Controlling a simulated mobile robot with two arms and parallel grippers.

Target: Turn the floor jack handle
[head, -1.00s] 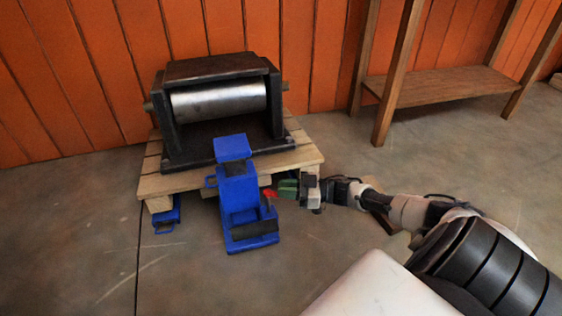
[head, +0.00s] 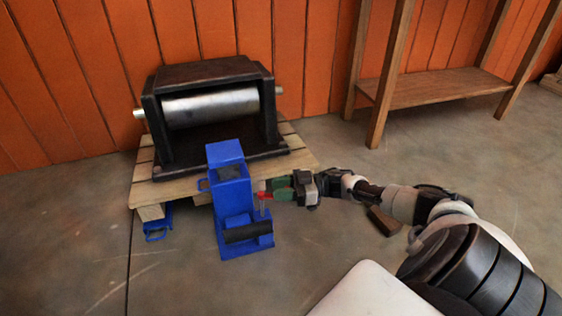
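The blue floor jack (head: 234,195) stands on the concrete floor at the front edge of the wooden pallet (head: 165,190). A dark cylindrical bar (head: 248,232) lies across its lower front. A small red handle part (head: 264,196) sticks out on the jack's right side. My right gripper (head: 273,189), with green finger pads, reaches in from the right and has its fingertips at the red part. Whether the fingers touch or hold it is too small to tell. My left gripper is out of view.
A heavy dark press with a steel roller (head: 210,107) sits on the pallet against the orange plank wall (head: 310,50). Another blue jack (head: 157,222) shows partly at the pallet's left. A wooden shelf (head: 435,88) stands at the back right. Floor at front left is clear.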

